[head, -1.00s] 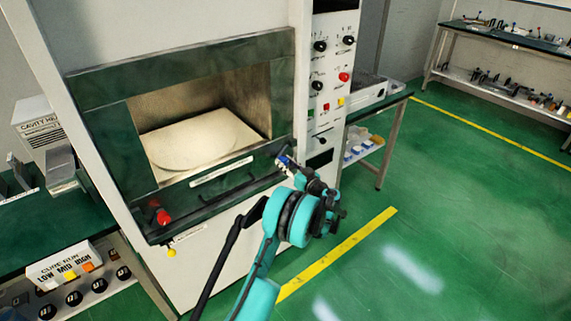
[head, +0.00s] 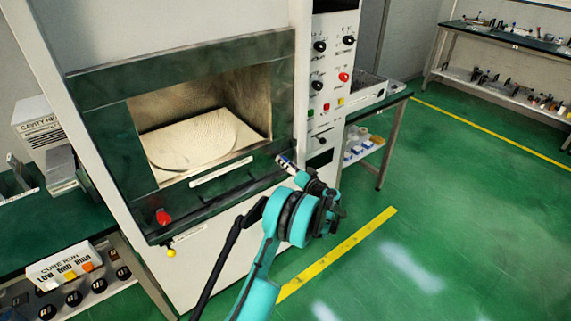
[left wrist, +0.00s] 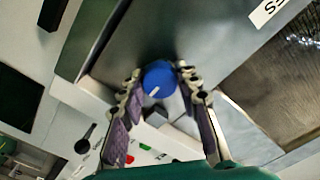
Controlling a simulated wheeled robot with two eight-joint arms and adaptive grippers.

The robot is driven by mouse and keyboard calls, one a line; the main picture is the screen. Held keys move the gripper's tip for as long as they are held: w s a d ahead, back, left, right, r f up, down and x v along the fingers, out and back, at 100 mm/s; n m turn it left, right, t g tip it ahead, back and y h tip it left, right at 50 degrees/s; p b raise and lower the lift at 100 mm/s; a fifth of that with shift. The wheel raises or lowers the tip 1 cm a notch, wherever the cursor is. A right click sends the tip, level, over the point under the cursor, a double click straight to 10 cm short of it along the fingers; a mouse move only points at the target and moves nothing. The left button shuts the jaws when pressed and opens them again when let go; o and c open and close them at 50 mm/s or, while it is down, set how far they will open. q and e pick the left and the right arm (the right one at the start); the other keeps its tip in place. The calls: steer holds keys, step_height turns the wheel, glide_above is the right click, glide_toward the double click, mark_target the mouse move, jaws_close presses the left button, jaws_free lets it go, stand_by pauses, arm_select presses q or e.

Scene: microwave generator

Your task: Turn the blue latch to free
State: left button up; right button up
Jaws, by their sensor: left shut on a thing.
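The blue latch (left wrist: 159,80) is a round blue knob with a white mark on its face, seen in the left wrist view on the dark green front frame. In the head view it is at the right end of the lower frame, mostly hidden by my gripper. My left gripper (head: 285,163) reaches it from the front right. Its two fingers lie on either side of the knob in the left wrist view and are shut on it. My right gripper is not in view.
A red knob (head: 163,217) sits at the frame's lower left. The cavity (head: 195,125) shows a pale round plate inside. Side benches flank the machine; the green floor at right is clear.

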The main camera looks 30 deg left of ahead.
arm_select(q)
steer(key=m, duration=1.2)
stand_by(0.6)
steer(key=o, duration=1.2)
steer(key=shift+c, duration=0.2)
steer(key=shift+d, duration=0.15)
steer(key=v, duration=1.1)
steer(key=shift+s+d, duration=0.15)
steer(key=shift+d, duration=0.15)
